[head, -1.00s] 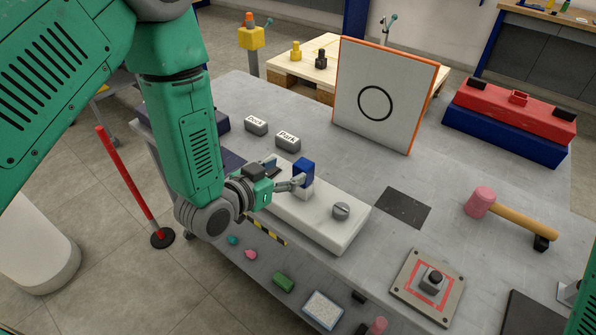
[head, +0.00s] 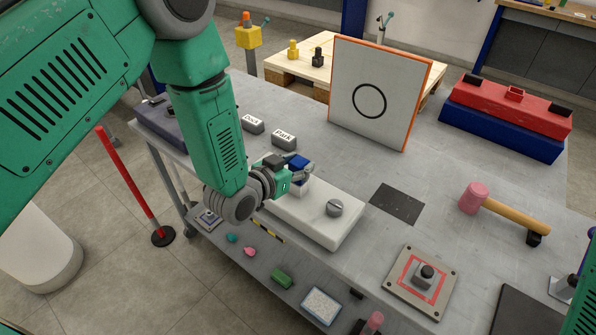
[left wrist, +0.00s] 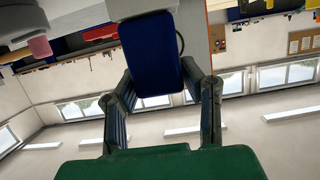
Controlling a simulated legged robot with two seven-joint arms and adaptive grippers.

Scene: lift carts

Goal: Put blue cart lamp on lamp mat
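The blue lamp (head: 297,160) is at the left end of the long white box on the cart top, with a small white part (head: 302,184) below it. My left gripper (head: 304,172) is at the lamp. In the left wrist view the blue block (left wrist: 152,55) sits between the two fingers, which appear closed against its sides. The fingers hide part of it in the head view, so I cannot tell whether it is clear of the white part. A dark flat rectangle (head: 397,203), possibly the lamp mat, lies bare to the right of the box.
The white box (head: 318,222) carries a grey knob (head: 334,207). A panel with a circle (head: 374,95) stands behind. A pink mallet (head: 490,207), a button plate (head: 422,281) and a red-and-blue case (head: 508,115) are to the right. Blocks marked Park (head: 284,139) stand behind the box.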

